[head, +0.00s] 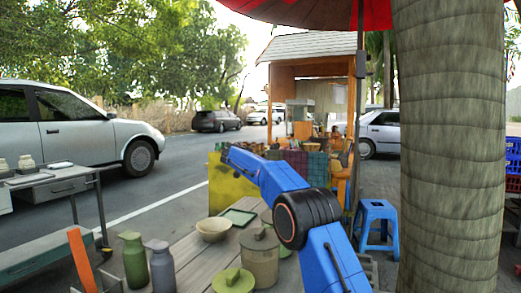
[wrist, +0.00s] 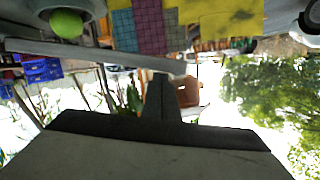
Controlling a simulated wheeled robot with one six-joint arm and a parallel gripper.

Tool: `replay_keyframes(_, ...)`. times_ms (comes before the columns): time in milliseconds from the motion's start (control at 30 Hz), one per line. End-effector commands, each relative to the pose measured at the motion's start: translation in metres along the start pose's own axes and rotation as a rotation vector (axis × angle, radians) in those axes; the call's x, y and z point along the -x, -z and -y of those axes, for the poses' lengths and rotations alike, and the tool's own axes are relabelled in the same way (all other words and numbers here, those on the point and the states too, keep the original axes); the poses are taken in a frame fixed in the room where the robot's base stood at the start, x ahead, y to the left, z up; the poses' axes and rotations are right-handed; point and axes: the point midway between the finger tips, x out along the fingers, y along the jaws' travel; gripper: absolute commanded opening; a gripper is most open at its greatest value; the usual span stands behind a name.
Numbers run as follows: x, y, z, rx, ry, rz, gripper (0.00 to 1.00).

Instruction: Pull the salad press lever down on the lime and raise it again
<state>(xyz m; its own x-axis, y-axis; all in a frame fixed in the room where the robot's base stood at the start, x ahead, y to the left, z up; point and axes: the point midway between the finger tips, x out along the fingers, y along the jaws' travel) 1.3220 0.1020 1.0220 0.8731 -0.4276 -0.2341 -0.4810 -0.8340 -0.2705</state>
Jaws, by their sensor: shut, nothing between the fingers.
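My gripper (wrist: 160,84) shows in the wrist view as a dark narrow pair of closed fingers, with nothing between them. The picture there is upside down. The green lime (wrist: 67,23) sits at the upper left in a grey rounded part of what looks like the press (wrist: 95,8). A long grey bar, probably the lever (wrist: 110,54), crosses from the left edge to just above the fingertips; whether they touch it I cannot tell. In the head view my blue arm reaches over the table, and I cannot make out the press, the lime or the fingers.
In the head view the wooden table (head: 190,255) holds a bowl (head: 214,229), a green-edged tray (head: 238,217), a lidded pot (head: 260,258), a green lid (head: 233,281) and two bottles (head: 134,262). A blue stool (head: 377,222) and a thick trunk (head: 449,150) stand at the right.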

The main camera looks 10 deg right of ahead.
Motion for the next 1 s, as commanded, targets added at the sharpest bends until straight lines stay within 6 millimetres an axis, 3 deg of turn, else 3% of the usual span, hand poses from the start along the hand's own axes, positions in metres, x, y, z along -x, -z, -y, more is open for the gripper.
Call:
replay_keyframes(100,-0.006,-0.024,0.002,0.089,-0.022,0.001,0.00)
replay_keyframes(400,-0.015,-0.060,0.000,0.240,-0.060,0.002,0.00)
replay_keyframes(1000,-0.019,-0.076,-0.003,0.298,-0.077,0.005,0.00)
